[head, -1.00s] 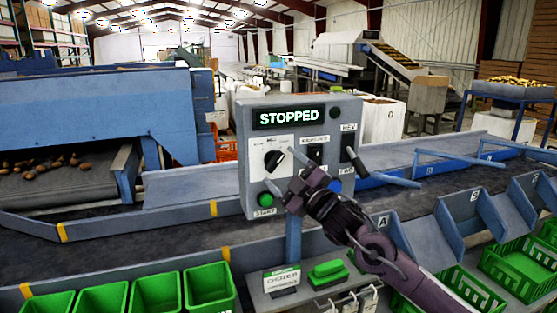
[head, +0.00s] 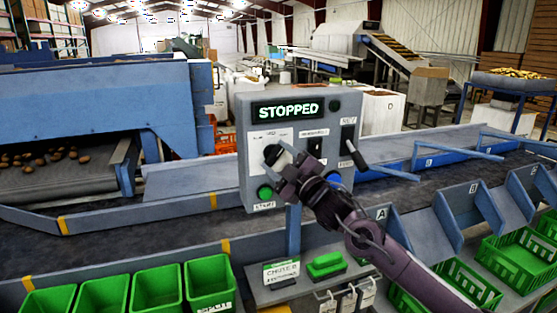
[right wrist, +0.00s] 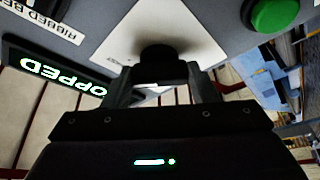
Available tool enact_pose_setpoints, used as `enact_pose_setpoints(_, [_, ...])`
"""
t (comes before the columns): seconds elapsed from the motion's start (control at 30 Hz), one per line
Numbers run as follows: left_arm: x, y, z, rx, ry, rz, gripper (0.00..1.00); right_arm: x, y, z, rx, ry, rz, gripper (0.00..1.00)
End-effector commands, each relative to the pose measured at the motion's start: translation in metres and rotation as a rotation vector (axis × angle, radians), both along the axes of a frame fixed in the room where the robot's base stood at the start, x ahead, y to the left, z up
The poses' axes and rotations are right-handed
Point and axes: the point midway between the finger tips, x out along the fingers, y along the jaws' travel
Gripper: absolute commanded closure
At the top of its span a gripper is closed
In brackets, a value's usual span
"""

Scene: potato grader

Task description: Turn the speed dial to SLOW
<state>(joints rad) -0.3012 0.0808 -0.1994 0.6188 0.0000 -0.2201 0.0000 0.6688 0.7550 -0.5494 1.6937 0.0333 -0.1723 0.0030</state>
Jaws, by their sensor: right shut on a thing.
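The grey control box (head: 243,142) stands in the middle of the head view, its display (head: 288,111) reading STOPPED. The black speed dial (head: 271,153) sits on a white label plate on the box's left side. My right gripper (head: 277,160) reaches it from the lower right. In the right wrist view the dial (right wrist: 160,56) lies between the two fingers of the right gripper (right wrist: 160,80), which are shut on it. The dial's pointer and most of its label lettering are hidden or too small to read. My left gripper is not in view.
A green start button (head: 265,192) is just below the dial, and also shows in the wrist view (right wrist: 274,14). A blue button (head: 334,180) and a black lever (head: 351,146) are to the right. Green bins (head: 157,292) and a conveyor (head: 130,232) lie around the box.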

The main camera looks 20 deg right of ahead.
Motion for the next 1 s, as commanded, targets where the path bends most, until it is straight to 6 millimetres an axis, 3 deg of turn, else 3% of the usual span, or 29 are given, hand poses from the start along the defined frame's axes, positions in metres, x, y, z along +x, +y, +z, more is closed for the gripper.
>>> enact_pose_setpoints(0.37, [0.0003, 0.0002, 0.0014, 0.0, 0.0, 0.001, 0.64, -0.0001, -0.0009, 0.0013, -0.166, -0.005, 0.0, 0.7])
enact_pose_setpoints(1.0, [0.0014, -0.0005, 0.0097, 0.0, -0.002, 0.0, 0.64, -0.0002, -0.0009, 0.0047, -0.763, -0.025, 0.002, 0.7])
